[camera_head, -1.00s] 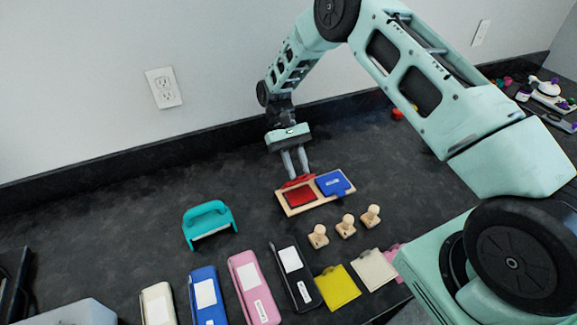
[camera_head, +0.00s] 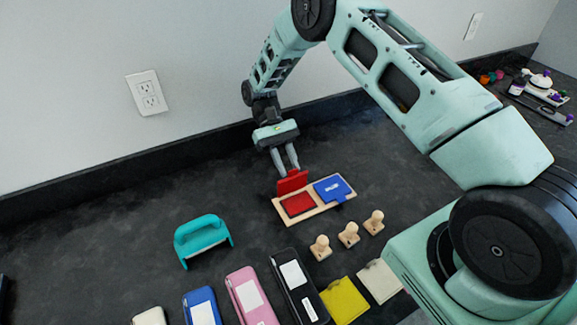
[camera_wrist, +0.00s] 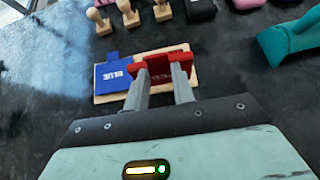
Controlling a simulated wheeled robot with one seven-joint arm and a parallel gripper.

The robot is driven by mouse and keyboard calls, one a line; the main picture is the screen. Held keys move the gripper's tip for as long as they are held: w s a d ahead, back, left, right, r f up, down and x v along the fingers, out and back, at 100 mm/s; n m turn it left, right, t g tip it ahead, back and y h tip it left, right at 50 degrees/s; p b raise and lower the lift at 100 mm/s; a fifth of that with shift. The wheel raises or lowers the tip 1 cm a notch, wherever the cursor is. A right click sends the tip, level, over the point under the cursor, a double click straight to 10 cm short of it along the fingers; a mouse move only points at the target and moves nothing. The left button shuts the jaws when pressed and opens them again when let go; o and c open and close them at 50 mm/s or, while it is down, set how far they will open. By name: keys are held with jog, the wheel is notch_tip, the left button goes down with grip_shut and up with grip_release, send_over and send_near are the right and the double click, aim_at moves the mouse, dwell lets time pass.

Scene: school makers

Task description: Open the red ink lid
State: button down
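The red ink lid (camera_head: 291,182) stands raised, roughly upright, at the back edge of the red ink pad (camera_head: 298,204). The pad's red surface lies uncovered in the left half of a wooden tray (camera_head: 319,210). My gripper (camera_head: 286,163) is just behind the lid, pointing down, its two fingers apart. In the wrist view, my gripper (camera_wrist: 162,72) has its fingertips at the red lid (camera_wrist: 163,68), which spans across them. The exact contact is hard to see. The blue ink lid (camera_head: 332,188) lies flat on the right half.
Several wooden stamps (camera_head: 349,235) stand in front of the tray. A teal handled tool (camera_head: 203,240) stands to the left. Pink (camera_head: 250,296) and black (camera_head: 298,286) cases and a yellow pad (camera_head: 343,300) lie nearer. The counter between the tray and teal tool is clear.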

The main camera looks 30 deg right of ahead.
jog(key=c, duration=2.1)
grip_release()
jog(key=shift+w+f, duration=0.3)
jog(key=shift+f, duration=0.05)
jog(key=o, duration=0.9)
jog(key=shift+r, duration=0.1)
jog(key=shift+o, duration=0.2)
jog(key=shift+s, duration=0.1)
notch_tip(320, 180, up, 10)
jog(key=b, duration=0.1)
jog(key=shift+b, duration=0.4)
